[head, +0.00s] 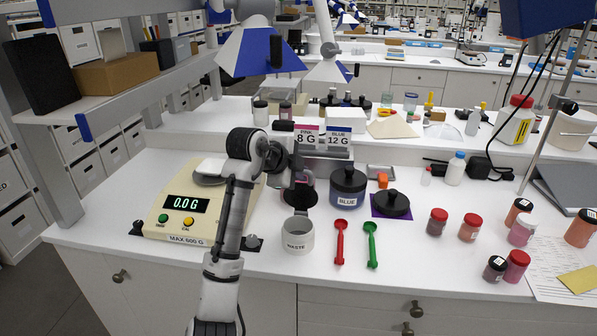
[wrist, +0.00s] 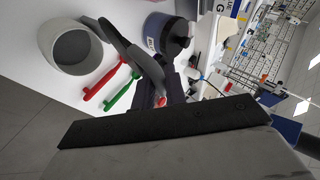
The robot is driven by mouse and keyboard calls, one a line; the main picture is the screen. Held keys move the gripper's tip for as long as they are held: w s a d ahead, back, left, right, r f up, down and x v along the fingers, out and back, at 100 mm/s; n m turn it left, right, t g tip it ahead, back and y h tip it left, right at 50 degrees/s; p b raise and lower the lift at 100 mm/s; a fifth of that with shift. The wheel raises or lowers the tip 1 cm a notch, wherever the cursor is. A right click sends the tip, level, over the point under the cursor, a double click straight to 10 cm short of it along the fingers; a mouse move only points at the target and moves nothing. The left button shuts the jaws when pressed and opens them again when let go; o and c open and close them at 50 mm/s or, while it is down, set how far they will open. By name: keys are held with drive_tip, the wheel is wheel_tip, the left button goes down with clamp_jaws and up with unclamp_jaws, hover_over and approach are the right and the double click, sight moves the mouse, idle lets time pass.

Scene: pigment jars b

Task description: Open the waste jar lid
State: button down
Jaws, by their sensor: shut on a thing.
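The waste jar (head: 298,240) is a small grey cylinder labelled WASTE, upright on the white counter in front of my gripper. Its top shows open, with no lid on it. The open jar also shows at the upper left of the wrist view (wrist: 75,52). My gripper (head: 297,183) is just behind and above the jar in the head view. It is shut on a dark, round, lid-like thing (head: 300,198). The fingers and my arm partly hide it, so I cannot tell which lid it is. A separate black lid (head: 393,202) lies on a purple mat.
The BLUE jar (head: 348,187) with a black lid stands right of my gripper. A red scoop (head: 340,242) and a green scoop (head: 371,244) lie right of the waste jar. A scale (head: 188,215) reading 0.0 G is at left. Several red-capped jars stand at right.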

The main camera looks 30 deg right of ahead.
drive_tip(key=c, duration=1.5)
unclamp_jaws()
drive_tip(key=shift+s+d+f, duration=0.1)
drive_tip(key=shift+s+d, duration=0.2)
drive_tip(key=shift+o, duration=0.2)
drive_tip(key=b+v, duration=0.4)
drive_tip(key=v, duration=1)
drive_tip(key=shift+w+a, duration=0.2)
drive_tip(key=shift+w, duration=0.05)
drive_tip(key=shift+r, duration=0.2)
